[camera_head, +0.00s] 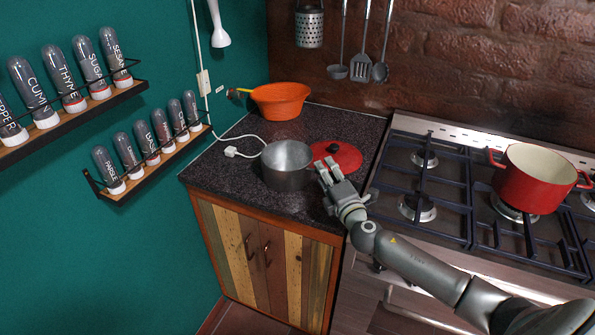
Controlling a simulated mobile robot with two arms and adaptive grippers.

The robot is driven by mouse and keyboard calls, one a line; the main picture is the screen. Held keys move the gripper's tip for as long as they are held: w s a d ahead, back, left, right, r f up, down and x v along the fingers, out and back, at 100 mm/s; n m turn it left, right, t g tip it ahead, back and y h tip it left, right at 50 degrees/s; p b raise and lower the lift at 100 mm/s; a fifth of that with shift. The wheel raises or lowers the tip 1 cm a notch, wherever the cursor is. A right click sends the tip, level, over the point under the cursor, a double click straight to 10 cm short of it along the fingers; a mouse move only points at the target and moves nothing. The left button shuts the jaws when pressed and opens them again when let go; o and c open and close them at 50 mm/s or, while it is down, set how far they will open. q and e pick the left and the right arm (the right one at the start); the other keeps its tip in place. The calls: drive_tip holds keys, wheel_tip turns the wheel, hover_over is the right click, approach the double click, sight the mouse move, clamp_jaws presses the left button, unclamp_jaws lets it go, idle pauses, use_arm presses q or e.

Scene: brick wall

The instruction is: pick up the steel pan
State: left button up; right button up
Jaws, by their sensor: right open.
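The steel pan (285,172) is a grey, open-topped metal pot. It stands upright on the dark speckled counter in the head view, left of the stove. My right gripper (325,167) is at the pan's right side, with its open fingers close to the rim. I cannot tell whether the fingers touch the pan. Nothing is held in it. My left gripper is not in view.
A red lid (347,154) lies right behind my right gripper. An orange colander (281,100) stands at the back of the counter (225,175). A white plug and cord (232,152) lie left of the pan. A red pot (538,180) sits on the stove (440,222).

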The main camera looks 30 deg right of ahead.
drive_tip(key=c, duration=0.7)
clamp_jaws()
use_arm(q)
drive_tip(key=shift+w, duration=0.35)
use_arm(e)
drive_tip(key=shift+r, duration=0.1)
drive_tip(key=shift+w+r, duration=0.1)
drive_tip(key=shift+r, duration=0.1)
